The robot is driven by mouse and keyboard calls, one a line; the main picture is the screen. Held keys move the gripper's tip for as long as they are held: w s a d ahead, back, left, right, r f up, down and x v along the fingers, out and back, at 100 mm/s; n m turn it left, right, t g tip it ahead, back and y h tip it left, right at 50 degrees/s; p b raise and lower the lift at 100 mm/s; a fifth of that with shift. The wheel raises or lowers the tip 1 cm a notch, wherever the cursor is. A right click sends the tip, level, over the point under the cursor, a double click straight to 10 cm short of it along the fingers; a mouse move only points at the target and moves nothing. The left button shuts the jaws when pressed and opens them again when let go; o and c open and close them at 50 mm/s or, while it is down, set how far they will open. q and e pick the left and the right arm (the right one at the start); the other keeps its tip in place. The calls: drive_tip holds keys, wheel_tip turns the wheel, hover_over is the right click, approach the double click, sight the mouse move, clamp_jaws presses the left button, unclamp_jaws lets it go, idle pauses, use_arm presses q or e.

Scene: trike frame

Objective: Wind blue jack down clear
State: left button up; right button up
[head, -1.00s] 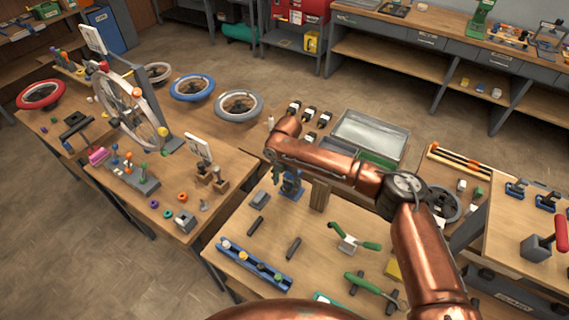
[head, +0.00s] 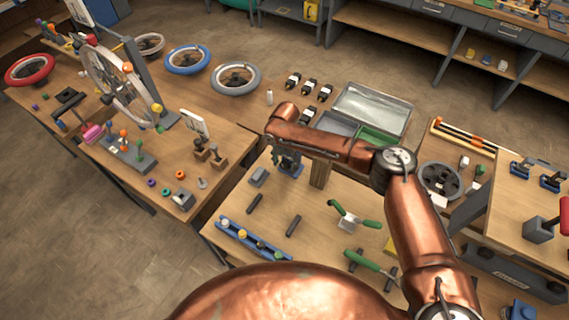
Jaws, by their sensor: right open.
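The blue jack (head: 291,168) stands on the front wooden bench, beside an upright wooden block (head: 320,173). My right arm reaches in from the right and bends down at the wrist over the jack. My right gripper (head: 281,154) is open, small and dark, pointing down at the top of the jack. The wrist and fingers hide part of the jack, and I cannot tell whether they touch it. My left gripper is not in view.
A blue rail (head: 253,240) with several round pieces lies at the front. Green-handled tools (head: 354,216) lie to the right.

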drive_tip(key=shift+s+r, duration=0.45)
drive_tip(key=shift+s, duration=0.05)
drive_tip(key=shift+c, duration=1)
drive_tip(key=shift+w+f, duration=0.3)
drive_tip(key=c, duration=0.3)
drive_tip(key=shift+s+r, duration=0.15)
drive_tip(key=c, duration=0.6)
drive_tip(key=shift+a, duration=0.1)
drive_tip(key=shift+c, duration=0.2)
drive_tip(key=g+h+b, duration=0.1)
drive_tip(key=b, duration=0.3)
drive_tip(key=g+h+b, duration=0.1)
drive_tip(key=h+b, duration=0.1)
drive_tip(key=b, duration=0.2)
drive_tip(key=shift+w+a+f, duration=0.15)
drive_tip(key=shift+w+f, duration=0.05)
drive_tip(key=shift+f, duration=0.1)
drive_tip(key=shift+r+b, duration=0.15)
drive_tip(key=shift+b, duration=0.55)
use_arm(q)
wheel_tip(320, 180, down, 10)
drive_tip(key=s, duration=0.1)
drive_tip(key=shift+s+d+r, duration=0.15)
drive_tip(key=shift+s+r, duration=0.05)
use_arm(e)
drive_tip(key=shift+r, duration=0.15)
